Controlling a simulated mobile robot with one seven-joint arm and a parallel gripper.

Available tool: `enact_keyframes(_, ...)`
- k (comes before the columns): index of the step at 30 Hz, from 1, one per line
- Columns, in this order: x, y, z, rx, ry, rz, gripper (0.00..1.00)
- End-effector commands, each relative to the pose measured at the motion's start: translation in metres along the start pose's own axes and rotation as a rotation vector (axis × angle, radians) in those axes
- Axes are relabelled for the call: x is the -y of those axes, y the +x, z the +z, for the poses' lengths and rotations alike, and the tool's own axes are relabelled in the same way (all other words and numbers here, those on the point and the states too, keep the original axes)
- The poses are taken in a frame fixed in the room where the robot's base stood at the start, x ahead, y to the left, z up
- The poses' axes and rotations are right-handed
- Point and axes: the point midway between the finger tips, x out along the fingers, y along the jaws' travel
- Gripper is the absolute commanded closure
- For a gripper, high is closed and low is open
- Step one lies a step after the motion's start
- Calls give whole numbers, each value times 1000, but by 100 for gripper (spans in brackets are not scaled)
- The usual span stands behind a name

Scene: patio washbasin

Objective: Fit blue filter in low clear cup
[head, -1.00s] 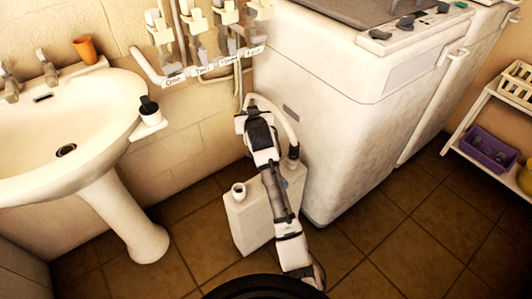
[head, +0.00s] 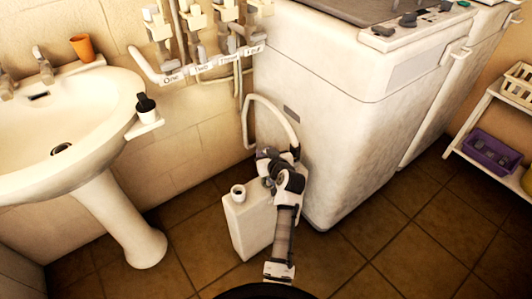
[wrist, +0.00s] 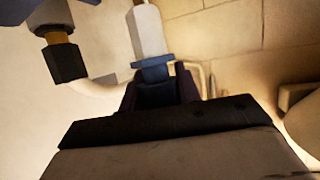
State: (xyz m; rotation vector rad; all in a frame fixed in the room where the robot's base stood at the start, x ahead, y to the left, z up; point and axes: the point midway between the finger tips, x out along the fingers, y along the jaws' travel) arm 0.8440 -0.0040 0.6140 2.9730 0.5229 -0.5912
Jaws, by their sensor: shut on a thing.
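In the wrist view my gripper (wrist: 158,93) is shut on a dark blue piece with a blue rim (wrist: 153,61), which I take to be the blue filter. A pale cylinder (wrist: 148,30) lies in line beyond the rim; I cannot tell whether it is joined to the piece. In the head view the end of my arm (head: 270,160) is low beside the white machine, and the held piece is not clear. Several greyish cup-like fittings (head: 201,53) hang from the wall pipes; I cannot tell which is the low clear cup.
Labels (head: 203,67) run along the pipes. A hose (head: 268,99) loops beside the white machine (head: 345,120). A pale canister (head: 248,222) stands on the floor by my arm. The washbasin (head: 95,110) is left, a shelf (head: 475,130) right. A dark hexagonal fitting (wrist: 65,62) shows in the wrist view.

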Motion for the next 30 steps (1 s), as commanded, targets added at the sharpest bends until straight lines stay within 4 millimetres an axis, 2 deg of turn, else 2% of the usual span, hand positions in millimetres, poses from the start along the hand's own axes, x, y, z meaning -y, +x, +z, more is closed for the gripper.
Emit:
enact_keyframes(13, 0, 18, 43, 1, 1, 0, 93)
enact_keyframes(30, 0, 19, 46, 0, 1, 1, 93)
